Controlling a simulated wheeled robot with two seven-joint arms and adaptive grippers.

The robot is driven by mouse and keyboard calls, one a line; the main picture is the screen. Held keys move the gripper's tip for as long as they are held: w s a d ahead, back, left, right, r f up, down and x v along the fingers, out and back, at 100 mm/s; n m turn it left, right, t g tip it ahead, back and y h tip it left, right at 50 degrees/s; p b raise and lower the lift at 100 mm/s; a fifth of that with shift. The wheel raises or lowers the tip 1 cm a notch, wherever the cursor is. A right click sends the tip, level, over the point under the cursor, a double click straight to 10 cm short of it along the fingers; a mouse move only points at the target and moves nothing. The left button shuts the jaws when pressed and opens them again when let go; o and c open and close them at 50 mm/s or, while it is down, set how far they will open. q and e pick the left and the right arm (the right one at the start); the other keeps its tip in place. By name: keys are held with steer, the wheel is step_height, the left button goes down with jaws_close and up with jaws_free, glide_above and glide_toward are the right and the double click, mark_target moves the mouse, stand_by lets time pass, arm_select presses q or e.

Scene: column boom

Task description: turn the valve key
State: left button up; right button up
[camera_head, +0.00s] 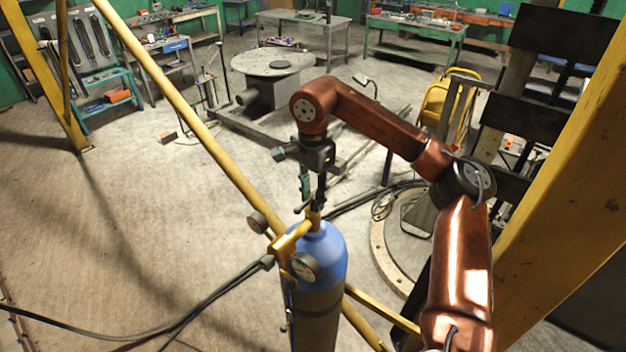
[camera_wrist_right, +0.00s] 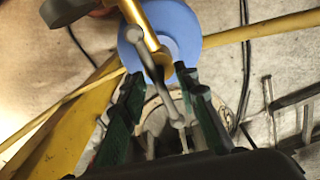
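A blue-topped gas cylinder (camera_head: 325,250) stands upright in the lower middle of the head view, with a brass valve (camera_head: 314,217) on top. A small dark bar, which looks like the valve key (camera_head: 303,206), sits at the valve's top. My right gripper (camera_head: 313,200) points down just above it. In the right wrist view, the grey valve key (camera_wrist_right: 163,92) runs from beside the brass fitting to between the spread green-dark fingers of my right gripper (camera_wrist_right: 160,88). Gaps show on both sides, so the fingers look open around it. My left gripper is out of view.
A brass regulator with gauges (camera_head: 304,266) and black hoses (camera_head: 215,295) hangs on the cylinder's left side. Yellow beams (camera_head: 185,115) cross near the cylinder. A round-topped stand (camera_head: 272,62) and workbenches (camera_head: 415,38) stand behind. The floor at left is mostly clear.

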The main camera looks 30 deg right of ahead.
step_height(320, 180, up, 11)
steer(key=shift+f, duration=0.15)
stand_by(0.7)
